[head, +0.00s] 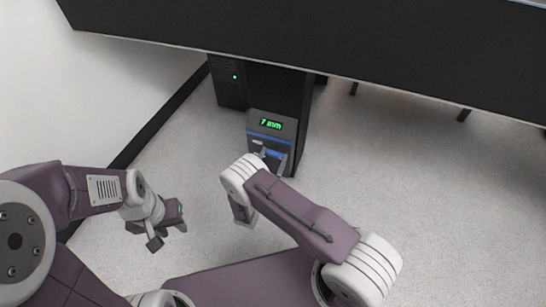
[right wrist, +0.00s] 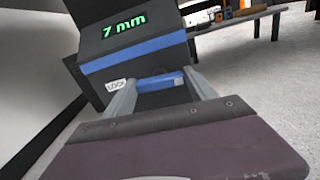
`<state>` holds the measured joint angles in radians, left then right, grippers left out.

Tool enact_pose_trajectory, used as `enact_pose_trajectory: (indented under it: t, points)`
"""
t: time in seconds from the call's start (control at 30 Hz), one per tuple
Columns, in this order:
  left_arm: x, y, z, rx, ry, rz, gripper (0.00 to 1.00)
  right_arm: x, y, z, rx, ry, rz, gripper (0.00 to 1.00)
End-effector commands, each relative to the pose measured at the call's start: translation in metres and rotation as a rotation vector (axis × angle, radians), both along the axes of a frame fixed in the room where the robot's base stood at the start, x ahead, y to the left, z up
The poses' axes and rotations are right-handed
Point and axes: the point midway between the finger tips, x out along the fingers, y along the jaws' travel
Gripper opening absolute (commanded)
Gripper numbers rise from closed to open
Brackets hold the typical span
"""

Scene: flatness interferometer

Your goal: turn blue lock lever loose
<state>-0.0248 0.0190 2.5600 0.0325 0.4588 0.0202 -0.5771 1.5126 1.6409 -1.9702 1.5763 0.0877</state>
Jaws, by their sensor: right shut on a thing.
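The blue lock lever (right wrist: 162,82) is on the front of a dark grey unit with a blue band (right wrist: 135,54) and a green "7 mm" display. In the right wrist view it lies between the fingers of my right gripper (right wrist: 162,90), which is shut on it. A white "LOCK" label (right wrist: 116,86) is left of it, partly behind a finger. In the head view the lever (head: 273,154) is small and partly covered by my right gripper (head: 266,153). My left gripper (head: 170,230) is open and empty, above the floor to the left.
A black cabinet (head: 228,84) with a green light stands behind the unit. A wide dark tabletop edge (head: 300,35) crosses the top of the head view. A white wall (head: 90,90) is on the left. The pale floor (head: 420,170) to the right is clear.

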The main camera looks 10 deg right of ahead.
Motion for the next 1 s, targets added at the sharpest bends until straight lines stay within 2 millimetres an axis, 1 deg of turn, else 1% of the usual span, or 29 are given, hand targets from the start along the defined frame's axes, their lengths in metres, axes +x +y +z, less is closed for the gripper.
enact_pose_trajectory:
  t: [0.27, 1.0]
  points:
    - [0.0, 0.0, 0.014, 0.0, 0.0, 0.0, 0.36, -0.001, 0.0, 0.002, 0.18, -0.119, 0.0, 0.25]
    - [0.0, 0.0, 0.049, 0.0, 0.0, 0.0, 0.36, -0.001, -0.001, 0.001, 0.763, -0.512, 0.0, 0.25]
